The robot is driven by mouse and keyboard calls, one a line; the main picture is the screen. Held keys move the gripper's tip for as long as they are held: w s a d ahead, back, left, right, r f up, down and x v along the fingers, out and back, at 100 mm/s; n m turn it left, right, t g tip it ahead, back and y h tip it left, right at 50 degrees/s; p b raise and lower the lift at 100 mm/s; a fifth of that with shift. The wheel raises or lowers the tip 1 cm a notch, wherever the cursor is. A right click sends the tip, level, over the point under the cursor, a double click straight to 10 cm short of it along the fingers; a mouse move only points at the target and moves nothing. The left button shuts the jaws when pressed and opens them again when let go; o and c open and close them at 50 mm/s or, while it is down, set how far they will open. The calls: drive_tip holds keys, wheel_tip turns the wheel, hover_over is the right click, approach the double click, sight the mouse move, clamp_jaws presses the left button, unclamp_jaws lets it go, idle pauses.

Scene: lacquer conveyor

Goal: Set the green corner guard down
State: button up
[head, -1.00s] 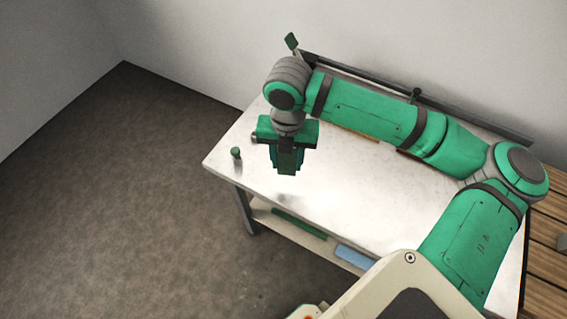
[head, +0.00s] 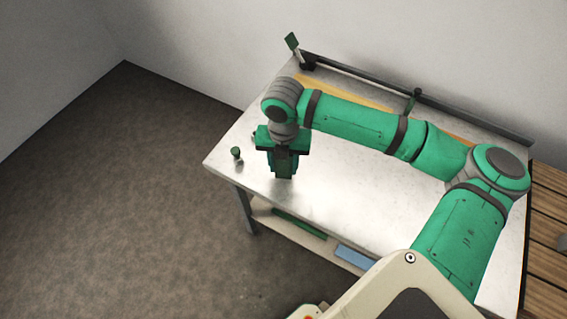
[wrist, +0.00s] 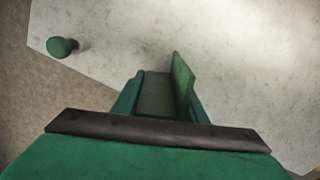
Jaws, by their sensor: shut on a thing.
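My gripper (head: 284,172) points down over the left part of the pale table top (head: 375,200). It is shut on the green corner guard (wrist: 181,82), an angled piece that shows between the teal fingers in the wrist view. In the head view the guard is largely hidden by the fingers and blends with them. Its lower end is at or very close to the table top; I cannot tell whether it touches.
A small green knob (head: 236,152) stands near the table's left edge, left of my gripper. A dark rail (head: 450,106) runs along the back, with a green tab (head: 291,41) at its left end. A lower shelf holds a blue item (head: 351,257). The front-right top is clear.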

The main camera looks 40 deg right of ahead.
drive_tip(key=o, duration=1.1)
drive_tip(key=shift+f, duration=0.1)
drive_tip(key=shift+c, duration=0.2)
drive_tip(key=shift+s+r, duration=0.1)
drive_tip(key=shift+r, duration=0.1)
wheel_tip(320, 180, up, 12)
